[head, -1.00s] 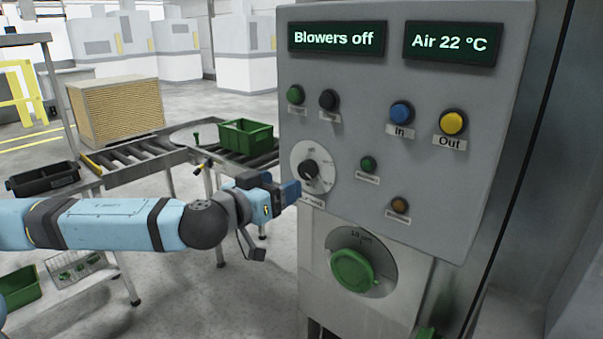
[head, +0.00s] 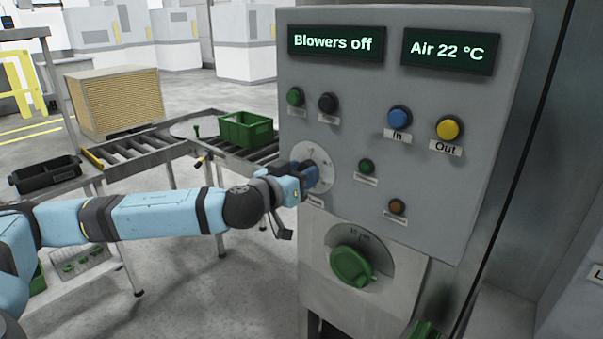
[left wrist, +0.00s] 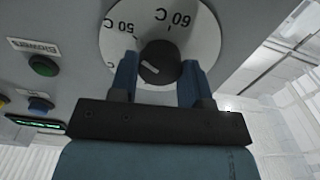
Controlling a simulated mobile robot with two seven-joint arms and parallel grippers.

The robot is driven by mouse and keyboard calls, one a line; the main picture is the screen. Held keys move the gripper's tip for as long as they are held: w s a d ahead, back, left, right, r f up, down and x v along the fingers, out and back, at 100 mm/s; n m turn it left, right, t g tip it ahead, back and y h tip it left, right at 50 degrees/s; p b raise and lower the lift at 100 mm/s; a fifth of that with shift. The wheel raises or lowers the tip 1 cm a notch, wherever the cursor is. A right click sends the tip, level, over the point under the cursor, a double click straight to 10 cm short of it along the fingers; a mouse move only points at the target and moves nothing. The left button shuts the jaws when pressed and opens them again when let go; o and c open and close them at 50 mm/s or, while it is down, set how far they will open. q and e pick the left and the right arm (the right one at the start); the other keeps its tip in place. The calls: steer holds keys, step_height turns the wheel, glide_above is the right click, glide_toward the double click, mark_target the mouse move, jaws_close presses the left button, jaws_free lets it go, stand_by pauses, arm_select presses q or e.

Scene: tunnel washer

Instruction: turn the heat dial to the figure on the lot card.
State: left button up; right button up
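The heat dial (head: 312,150) is a pale round plate on the grey control panel. In the left wrist view its plate (left wrist: 118,42) shows upside-down marks of 50 °C and 60 °C. Its black knob (left wrist: 160,62) has a short white line towards the picture's left. My left gripper (head: 312,176) is at the dial and hides the knob in the head view. In the left wrist view its blue fingers (left wrist: 159,78) are apart, one on each side of the knob; I cannot tell whether they touch it. My right gripper is not in view. No readable lot card shows.
Displays read "Blowers off" (head: 336,44) and "Air 22 °C" (head: 449,51). Buttons near the dial include a green one (head: 366,167) and an amber one (head: 397,206). A large green knob (head: 351,266) sits below. A cut-off white label (head: 597,272) is at the right edge.

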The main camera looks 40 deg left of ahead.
arm_select(q)
steer(key=shift+m, duration=0.3)
steer(key=shift+c, duration=0.3)
steer(key=shift+m+p, duration=0.3)
steer(key=shift+m, duration=5.3)
steer(key=o, duration=0.9)
steer(key=shift+s, duration=0.1)
